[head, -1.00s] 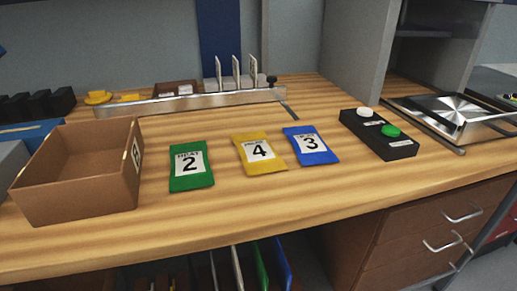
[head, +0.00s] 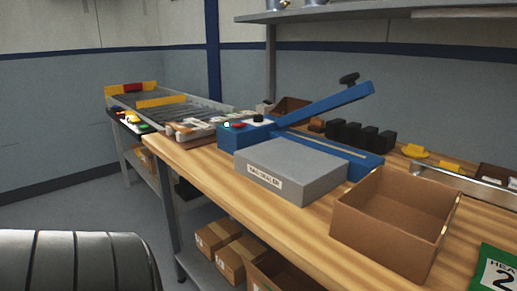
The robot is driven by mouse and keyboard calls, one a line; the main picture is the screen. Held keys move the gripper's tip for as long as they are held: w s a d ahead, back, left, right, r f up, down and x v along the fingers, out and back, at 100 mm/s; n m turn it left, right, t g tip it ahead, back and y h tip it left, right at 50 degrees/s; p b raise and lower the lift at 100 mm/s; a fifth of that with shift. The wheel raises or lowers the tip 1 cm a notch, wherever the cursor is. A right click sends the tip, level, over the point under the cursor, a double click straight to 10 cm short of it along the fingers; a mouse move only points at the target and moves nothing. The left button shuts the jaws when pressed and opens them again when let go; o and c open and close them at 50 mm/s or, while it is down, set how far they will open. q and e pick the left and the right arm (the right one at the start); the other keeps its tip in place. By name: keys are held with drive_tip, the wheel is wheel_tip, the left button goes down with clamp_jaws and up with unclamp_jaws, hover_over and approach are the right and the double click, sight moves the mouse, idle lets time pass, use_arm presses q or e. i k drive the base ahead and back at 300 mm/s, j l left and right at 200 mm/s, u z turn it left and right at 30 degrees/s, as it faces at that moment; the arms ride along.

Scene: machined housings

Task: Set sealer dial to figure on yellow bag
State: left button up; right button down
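The blue sealer (head: 330,103) stands on the bench with its long arm raised and tilted up to the right. A small black dial (head: 258,118) sits on the pale panel at its left end, beside a red and a green spot. The dial's setting is too small to read. The yellow bag is outside the current view; in the earlier head view it lies flat and shows a 4. A green bag (head: 494,271) marked 2 is cut off at the lower right. Neither of my grippers is in view.
A grey box (head: 290,170) with a label stands in front of the sealer. An open cardboard box (head: 385,240) stands to its right. Black blocks (head: 360,136) stand behind. A roller conveyor (head: 165,103) is at the far left.

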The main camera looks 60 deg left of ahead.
sight(257, 118)
drive_tip(key=u, duration=1.5)
drive_tip(key=i+j+z, duration=0.15)
drive_tip(key=z, duration=0.2)
drive_tip(key=i+j+z, duration=0.1)
drive_tip(key=j+z, duration=0.6)
drive_tip(key=i+j+z, duration=0.1)
drive_tip(key=j, duration=0.45)
drive_tip(key=j+z, duration=0.15)
drive_tip(key=j, duration=0.35)
drive_tip(key=i, duration=0.05)
